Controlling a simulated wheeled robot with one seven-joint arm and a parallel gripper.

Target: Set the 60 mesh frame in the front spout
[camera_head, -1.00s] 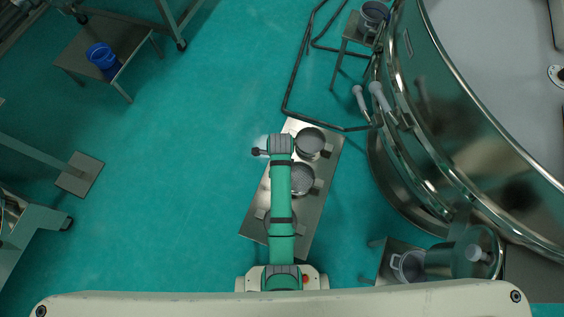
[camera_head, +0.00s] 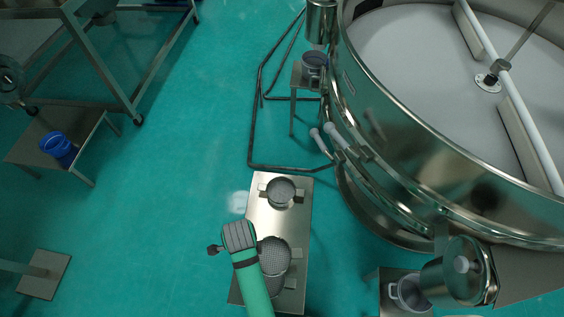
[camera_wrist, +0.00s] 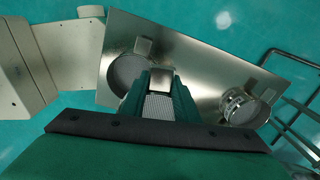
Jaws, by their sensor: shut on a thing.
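Another round frame (camera_head: 281,190) sits at the table's far end, also seen in the wrist view (camera_wrist: 240,106). No mesh labels are readable. A steel spout (camera_head: 455,272) sticks out of the sieve's lower right side; another cylinder (camera_head: 320,20) stands at its upper left.
The big round vibrating sieve (camera_head: 430,140) fills the right side, with two pale-ended handles (camera_head: 325,137) on its rim. Pots stand below the two spouts (camera_head: 408,292) (camera_head: 314,62). Dark floor pipes (camera_head: 252,120) run behind the table.

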